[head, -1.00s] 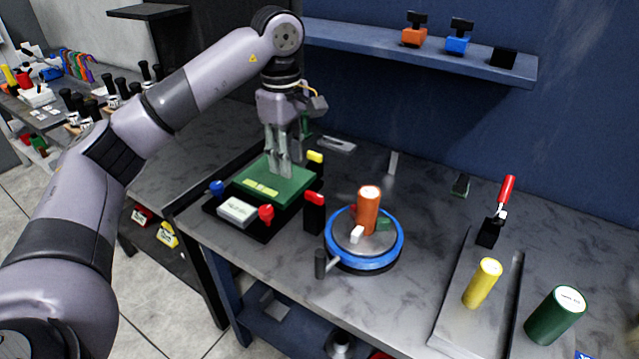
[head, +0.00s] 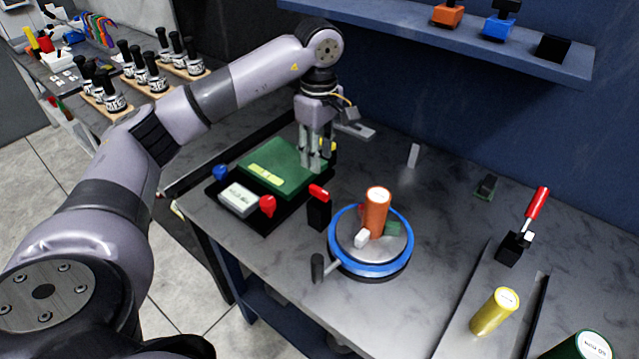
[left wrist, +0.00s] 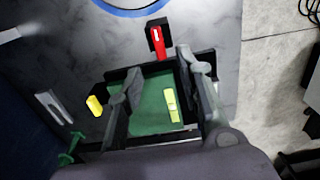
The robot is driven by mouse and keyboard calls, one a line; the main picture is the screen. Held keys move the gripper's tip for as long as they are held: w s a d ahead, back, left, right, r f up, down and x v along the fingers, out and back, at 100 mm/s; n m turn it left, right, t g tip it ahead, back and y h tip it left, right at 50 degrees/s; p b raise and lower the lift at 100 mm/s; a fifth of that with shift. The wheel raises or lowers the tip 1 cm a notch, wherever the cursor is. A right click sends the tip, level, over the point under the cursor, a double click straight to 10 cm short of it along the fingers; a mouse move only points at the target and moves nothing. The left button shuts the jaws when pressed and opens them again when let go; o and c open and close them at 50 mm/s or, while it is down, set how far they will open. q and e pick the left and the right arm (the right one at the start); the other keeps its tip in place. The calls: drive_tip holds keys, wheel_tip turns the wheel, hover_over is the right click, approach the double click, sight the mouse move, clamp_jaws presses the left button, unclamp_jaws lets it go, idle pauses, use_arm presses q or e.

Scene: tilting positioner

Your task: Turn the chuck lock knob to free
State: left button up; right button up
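A blue-ringed round table (head: 345,258) with a grey top carries an orange cylinder (head: 376,212), a white block (head: 361,238) and a green block (head: 393,229). A dark-gripped crank (head: 317,267) sticks out at its front left. A red bar knob (head: 319,191) tops a black post beside it; it also shows in the left wrist view (left wrist: 158,42). I cannot tell which is the chuck lock knob. My left gripper (head: 315,167) is open and empty, pointing down at the green plate's right edge.
The green tilted plate (head: 275,158) sits in a black frame, with a yellow block (left wrist: 94,105) beside it. A red-handled clamp (head: 536,204), a yellow cylinder (head: 494,311) and a green cylinder (head: 580,348) stand at right. A blue shelf (head: 450,40) hangs behind.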

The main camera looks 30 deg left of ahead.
sight(319, 189)
use_arm(q)
wheel_tip(319, 189, down, 9)
drive_tip(key=shift+f+p, duration=0.1)
drive_tip(key=shift+p, duration=0.95)
drive_tip(key=shift+w+f, duration=0.1)
drive_tip(key=shift+f, duration=0.35)
use_arm(e)
drive_tip(key=w+r, duration=0.1)
drive_tip(key=r, duration=0.1)
drive_tip(key=shift+w+r, duration=0.35)
use_arm(q)
clamp_jaws()
use_arm(e)
drive_tip(key=shift+d, duration=0.1)
